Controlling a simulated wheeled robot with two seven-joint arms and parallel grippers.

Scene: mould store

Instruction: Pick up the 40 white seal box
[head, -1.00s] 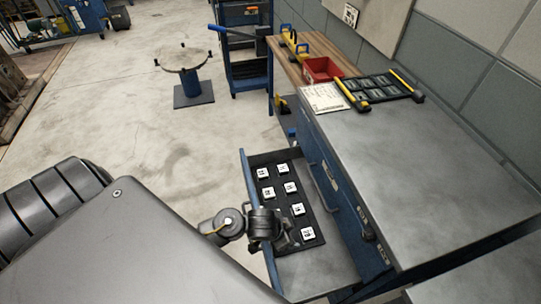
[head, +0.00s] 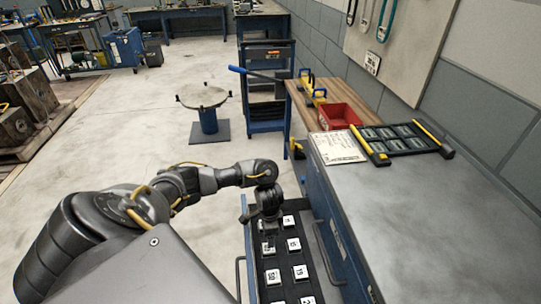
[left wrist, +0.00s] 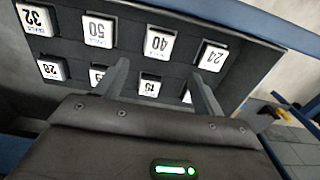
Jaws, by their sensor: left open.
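The white seal box marked 40 (left wrist: 158,43) sits in the far row of the drawer insert in the left wrist view, between the boxes marked 50 (left wrist: 99,29) and 24 (left wrist: 212,56). My left gripper (left wrist: 159,71) is open and empty above the drawer. Its fingertips flank the near-row box in front of the 40 box, and the 40 box lies just beyond them. In the head view my left gripper (head: 268,232) hangs over the far part of the open drawer (head: 249,237) and hides some boxes. My right gripper is not in view.
Other white boxes stand close by, including 32 (left wrist: 38,19) and 28 (left wrist: 52,69). Open floor lies left.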

